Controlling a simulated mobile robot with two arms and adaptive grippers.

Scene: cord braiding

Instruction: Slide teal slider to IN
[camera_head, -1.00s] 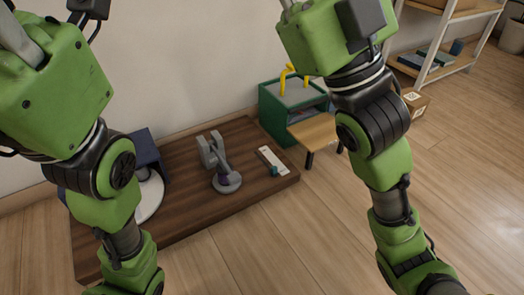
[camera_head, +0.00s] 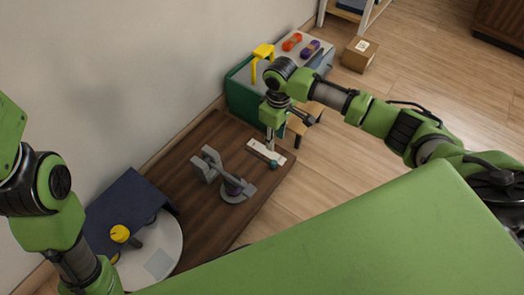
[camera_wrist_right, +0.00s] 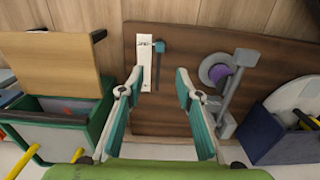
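The teal slider (camera_head: 274,164) sits at the near right end of a white strip (camera_head: 262,151) on the brown board. In the right wrist view the teal slider (camera_wrist_right: 159,47) stands beside the upper part of the white strip (camera_wrist_right: 146,70), near a small dark label that is too small to read. My right gripper (camera_head: 271,138) hangs over the strip. In its wrist view the right gripper (camera_wrist_right: 158,80) is open and empty, its fingers spread either side below the slider, apart from it. Only my left arm's links show; its gripper is outside the picture.
A grey bracket (camera_head: 208,165) with a round base stands left of the strip. A green box (camera_head: 239,98) with a yellow handle (camera_head: 262,52) stands behind. A dark blue housing (camera_head: 118,200) and white disc (camera_head: 172,250) are at the left. Bare board surrounds the strip.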

